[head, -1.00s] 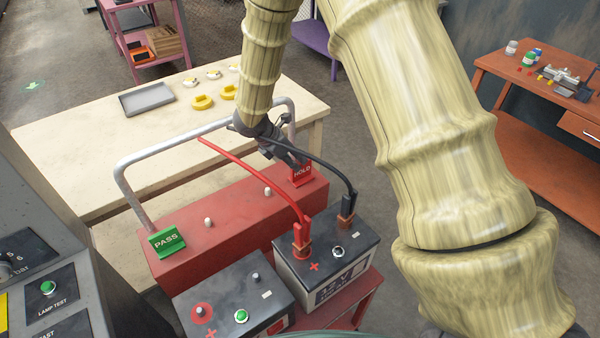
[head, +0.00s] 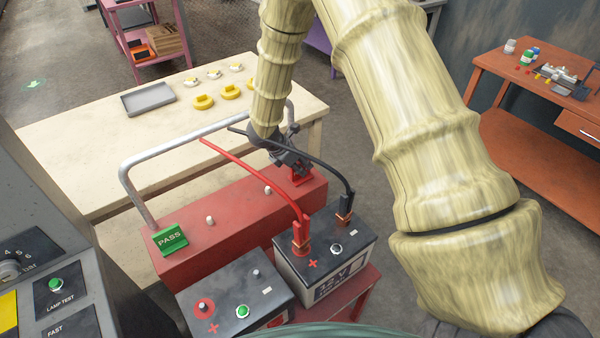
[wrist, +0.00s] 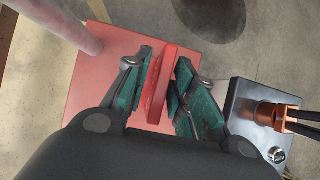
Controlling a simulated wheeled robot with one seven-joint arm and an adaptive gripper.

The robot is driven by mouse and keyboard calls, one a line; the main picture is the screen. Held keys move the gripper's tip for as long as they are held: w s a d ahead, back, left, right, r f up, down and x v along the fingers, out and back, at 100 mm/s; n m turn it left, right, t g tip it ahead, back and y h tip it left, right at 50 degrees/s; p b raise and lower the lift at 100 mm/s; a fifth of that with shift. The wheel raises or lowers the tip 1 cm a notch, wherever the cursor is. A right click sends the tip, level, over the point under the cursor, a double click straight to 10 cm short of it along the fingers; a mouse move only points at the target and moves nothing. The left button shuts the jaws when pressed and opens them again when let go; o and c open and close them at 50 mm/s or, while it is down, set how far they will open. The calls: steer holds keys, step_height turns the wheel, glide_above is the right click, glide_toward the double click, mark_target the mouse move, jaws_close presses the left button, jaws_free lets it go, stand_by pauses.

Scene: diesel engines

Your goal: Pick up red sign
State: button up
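The red sign (head: 301,176) stands at the right end of the red box-shaped top in the head view, mostly hidden behind my gripper (head: 288,160). In the wrist view the red sign (wrist: 161,88) shows edge-on as a narrow upright plate. My gripper (wrist: 165,68) has its green-padded fingers on either side of it, open, with a small gap visible on each side. The sign still stands on the red top (wrist: 100,75).
A green PASS sign (head: 169,239) stands at the left end of the red top. A grey tube handle (head: 185,137) arches behind. Red (head: 258,170) and black (head: 318,162) cables run to a battery (head: 322,258) close in front. A pale table (head: 75,150) lies behind.

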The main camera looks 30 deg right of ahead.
steer(key=shift+s+r, duration=0.1)
jaws_close()
